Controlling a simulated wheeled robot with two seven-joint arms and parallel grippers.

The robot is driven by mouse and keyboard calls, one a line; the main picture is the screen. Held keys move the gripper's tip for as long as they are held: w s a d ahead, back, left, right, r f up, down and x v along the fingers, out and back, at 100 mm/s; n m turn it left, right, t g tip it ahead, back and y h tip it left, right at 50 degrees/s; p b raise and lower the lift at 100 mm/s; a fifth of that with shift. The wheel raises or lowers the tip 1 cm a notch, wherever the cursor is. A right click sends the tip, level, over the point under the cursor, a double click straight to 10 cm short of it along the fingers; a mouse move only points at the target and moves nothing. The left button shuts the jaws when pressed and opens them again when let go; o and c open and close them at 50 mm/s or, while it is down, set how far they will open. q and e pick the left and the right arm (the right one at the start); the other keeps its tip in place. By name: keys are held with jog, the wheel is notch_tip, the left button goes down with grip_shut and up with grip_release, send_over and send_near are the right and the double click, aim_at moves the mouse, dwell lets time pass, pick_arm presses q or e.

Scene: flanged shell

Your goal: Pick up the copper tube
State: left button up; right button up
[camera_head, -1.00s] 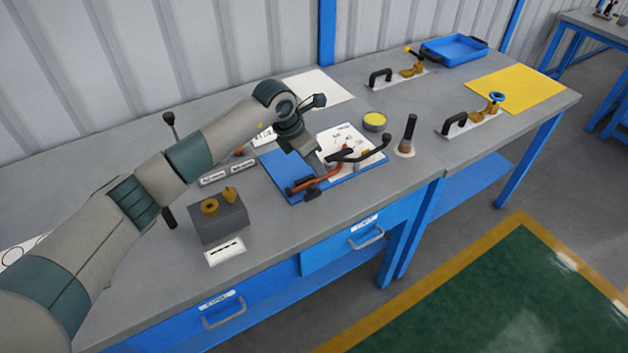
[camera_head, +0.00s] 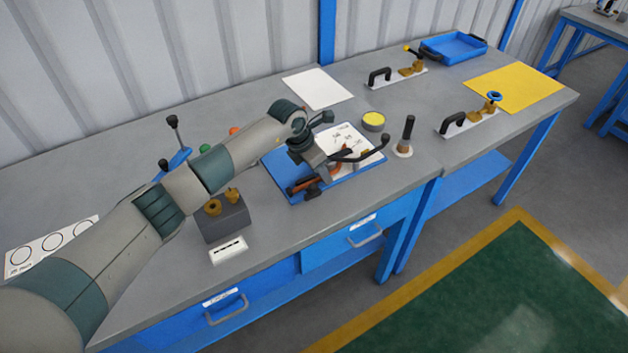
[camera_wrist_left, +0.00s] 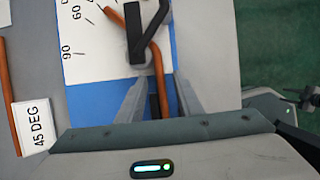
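A straight copper tube (camera_wrist_left: 8,95) lies on the grey bench at the left edge of the left wrist view, beside a white "45 DEG" label (camera_wrist_left: 37,125). My arm seems to hide it in the head view. My left gripper (camera_head: 310,182) is low over the blue board (camera_head: 352,180), at the tool with black handles (camera_head: 362,152). In the left wrist view its fingers (camera_wrist_left: 157,92) stand apart. An orange bent rod (camera_wrist_left: 158,65) with a dark grip runs between and below them; I cannot tell whether they touch.
A grey block (camera_head: 225,222) with brass fittings stands left of the board. A yellow-topped tin (camera_head: 373,121) and an upright black-handled tool (camera_head: 407,135) stand to its right. Clamps, a yellow mat (camera_head: 515,90) and a blue tray (camera_head: 453,48) are farther right.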

dwell(0.6)
pick_arm(q)
grip_shut()
